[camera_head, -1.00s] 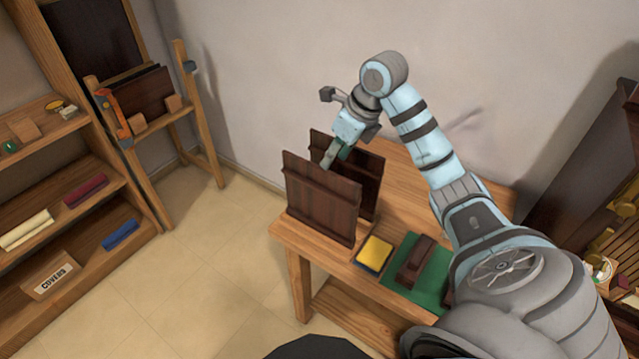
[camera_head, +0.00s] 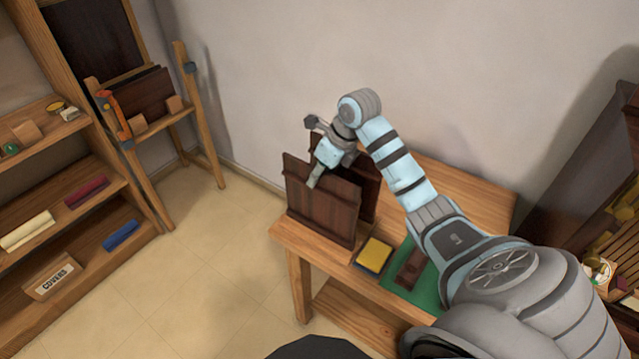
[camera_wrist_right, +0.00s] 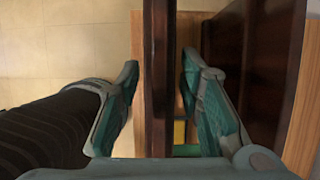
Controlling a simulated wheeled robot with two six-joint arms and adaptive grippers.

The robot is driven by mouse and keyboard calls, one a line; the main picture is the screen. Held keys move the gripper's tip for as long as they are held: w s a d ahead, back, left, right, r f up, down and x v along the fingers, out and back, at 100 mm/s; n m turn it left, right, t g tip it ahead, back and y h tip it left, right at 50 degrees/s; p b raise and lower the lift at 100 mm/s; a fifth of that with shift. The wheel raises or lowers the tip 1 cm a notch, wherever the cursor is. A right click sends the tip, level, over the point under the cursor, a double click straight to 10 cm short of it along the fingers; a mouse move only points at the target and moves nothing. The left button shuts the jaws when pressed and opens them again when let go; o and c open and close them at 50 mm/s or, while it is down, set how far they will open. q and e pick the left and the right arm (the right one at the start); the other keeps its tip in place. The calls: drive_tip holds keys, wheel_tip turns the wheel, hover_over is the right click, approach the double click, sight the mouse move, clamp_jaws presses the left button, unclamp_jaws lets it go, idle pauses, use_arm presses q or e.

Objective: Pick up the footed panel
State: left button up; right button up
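Two dark brown wooden panels stand upright on the wooden table. The front panel (camera_head: 322,212) is nearer the table's left edge, and the back panel (camera_head: 368,190) is behind it, partly hidden by my arm. Which one is footed is hard to tell, as their bases are mostly hidden. My right gripper (camera_head: 316,178) is at the top edge of the front panel. In the right wrist view my right gripper (camera_wrist_right: 160,105) is open, with one finger on each side of the front panel (camera_wrist_right: 157,60). The back panel (camera_wrist_right: 250,70) is right of the right finger. My left gripper is out of view.
On the table (camera_head: 470,195), a yellow-topped block (camera_head: 374,255) and a green mat (camera_head: 427,290) with a dark wooden piece (camera_head: 411,266) lie right of the panels. A wooden rack (camera_head: 150,122) and shelves (camera_head: 70,210) stand at left. The wall is close behind the table.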

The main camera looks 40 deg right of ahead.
drive_tip(key=shift+f, duration=0.15)
drive_tip(key=shift+c, duration=0.5)
clamp_jaws()
